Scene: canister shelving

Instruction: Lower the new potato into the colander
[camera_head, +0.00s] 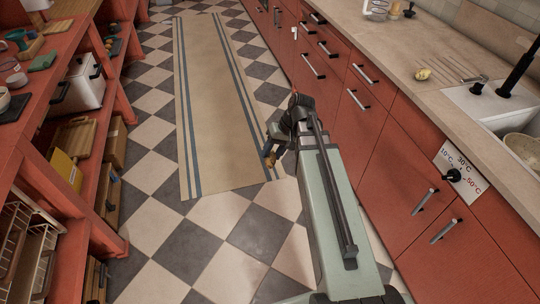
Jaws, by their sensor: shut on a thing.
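My gripper (272,151) is at the end of my arm, low over the aisle beside the right-hand cabinets. It is shut on a small golden-brown thing that looks like the new potato (270,160). The dark fingers hide part of it. A pale rounded vessel, which looks like the colander (521,149), sits in the sink at the right edge, partly cut off by the frame. My gripper is well to the left of it and apart from it.
Red drawers line the right side. Open red shelves with boxes and racks stand left. A striped runner (215,100) covers the clear floor between.

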